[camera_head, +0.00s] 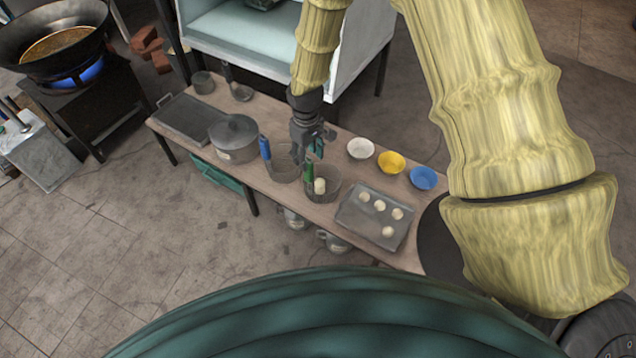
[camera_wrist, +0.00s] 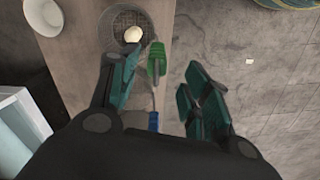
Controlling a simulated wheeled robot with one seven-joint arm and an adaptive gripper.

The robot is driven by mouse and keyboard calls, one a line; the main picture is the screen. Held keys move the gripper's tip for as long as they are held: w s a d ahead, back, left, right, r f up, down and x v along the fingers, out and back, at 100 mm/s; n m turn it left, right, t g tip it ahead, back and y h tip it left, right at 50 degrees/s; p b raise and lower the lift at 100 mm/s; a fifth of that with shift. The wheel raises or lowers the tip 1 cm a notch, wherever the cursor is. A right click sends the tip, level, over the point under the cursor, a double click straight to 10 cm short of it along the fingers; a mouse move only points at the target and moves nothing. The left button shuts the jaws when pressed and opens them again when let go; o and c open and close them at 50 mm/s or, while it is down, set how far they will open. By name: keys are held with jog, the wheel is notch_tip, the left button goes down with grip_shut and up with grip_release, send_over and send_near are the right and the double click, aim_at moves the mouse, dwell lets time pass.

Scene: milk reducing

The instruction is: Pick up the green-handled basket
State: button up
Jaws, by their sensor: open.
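The green-handled basket (camera_head: 325,192) is a round mesh basket on the table, with a pale ball in it. Its green handle (camera_head: 309,172) stands up at the basket's left side, near my gripper (camera_head: 307,155). In the wrist view the basket (camera_wrist: 122,20) is at the top, and its green handle (camera_wrist: 156,62) shows between the two fingers of my gripper (camera_wrist: 160,92), below them and nearer the left finger. My gripper is open and empty. I cannot tell the exact height between the fingers and the handle.
A blue-handled basket (camera_head: 284,168) stands close on the left. A lidded pot (camera_head: 235,138) is farther left. White (camera_head: 360,148), yellow (camera_head: 391,162) and blue (camera_head: 423,178) bowls stand to the right. A tray (camera_head: 377,234) with several pale balls lies at the front right.

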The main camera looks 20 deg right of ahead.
aim_at(309, 169)
jog(key=shift+w+d+f, duration=0.1)
jog(key=shift+f, duration=1.8)
jog(key=shift+w+d+f, duration=0.1)
jog(key=shift+f, duration=1.75)
grip_shut()
